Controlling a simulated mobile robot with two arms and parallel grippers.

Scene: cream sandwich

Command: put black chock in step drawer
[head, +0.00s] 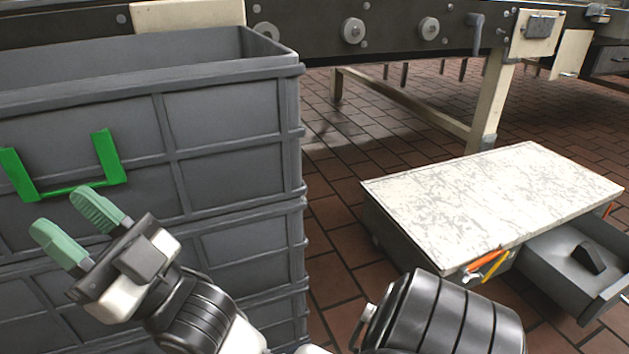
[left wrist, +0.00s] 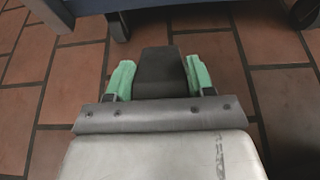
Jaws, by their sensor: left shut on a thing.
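In the left wrist view my left gripper (left wrist: 159,66) is shut on a black chock (left wrist: 160,78). The chock sits between its two green fingers, above the tiled floor. The left gripper does not show in the head view. In the head view the step (head: 495,205) stands on the floor at the right, with a worn white top. Its grey drawer (head: 548,262) is pulled out at the right end. A black wedge-shaped thing (head: 590,258) lies in the drawer. My right gripper (head: 59,212) is open and empty, in front of the grey crates at the left.
Stacked grey crates (head: 230,130) with a green handle frame (head: 110,160) fill the left. A conveyor (head: 390,28) runs across the back. Orange and yellow tools (head: 485,262) hang at the step's near side. Tiled floor (head: 335,215) lies between crates and step.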

